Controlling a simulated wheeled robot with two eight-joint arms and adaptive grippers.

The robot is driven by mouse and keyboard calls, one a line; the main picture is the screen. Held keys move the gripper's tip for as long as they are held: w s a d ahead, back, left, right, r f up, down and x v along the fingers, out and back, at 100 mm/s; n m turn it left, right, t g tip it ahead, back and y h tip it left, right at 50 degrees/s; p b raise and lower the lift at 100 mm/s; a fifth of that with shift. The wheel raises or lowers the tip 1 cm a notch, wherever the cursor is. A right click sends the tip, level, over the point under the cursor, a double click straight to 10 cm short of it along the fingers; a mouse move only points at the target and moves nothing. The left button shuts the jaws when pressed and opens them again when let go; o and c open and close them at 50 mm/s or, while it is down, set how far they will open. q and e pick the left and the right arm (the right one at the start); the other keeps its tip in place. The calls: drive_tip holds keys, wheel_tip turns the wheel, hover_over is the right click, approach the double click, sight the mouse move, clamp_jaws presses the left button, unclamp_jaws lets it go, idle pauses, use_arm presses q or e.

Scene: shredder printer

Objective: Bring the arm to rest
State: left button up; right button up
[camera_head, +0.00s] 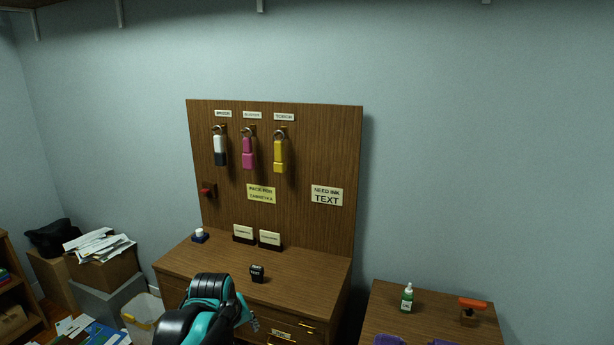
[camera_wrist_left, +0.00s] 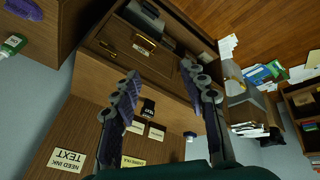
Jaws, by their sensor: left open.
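My left arm, teal and black, comes up from the bottom of the head view over the front of the wooden desk (camera_head: 300,265). Its gripper (camera_head: 251,323) shows only in part there, at the desk's front edge. In the left wrist view the two ribbed fingers of my left gripper (camera_wrist_left: 160,82) stand wide apart with nothing between them. A small black stamp (camera_head: 257,273) stands on the desk top, apart from the gripper; it also shows in the wrist view (camera_wrist_left: 148,107).
A pegboard (camera_head: 335,150) with hanging white, pink and yellow items rises behind the desk. A side table (camera_head: 390,305) holds a green bottle (camera_head: 407,298) and an orange-handled item (camera_head: 472,304). Boxes of papers (camera_head: 105,265) and a bin (camera_head: 141,312) stand left.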

use_arm(q)
drive_tip(key=s+a+f+m+t, duration=0.1)
drive_tip(key=s+m, duration=0.2)
drive_tip(key=s, duration=0.7)
drive_tip(key=s+a+f+m+t, duration=0.1)
drive_tip(key=s+f+m, duration=0.1)
drive_tip(key=s, duration=0.8)
drive_tip(key=shift+s+m, duration=0.3)
drive_tip(key=shift+m, duration=0.1)
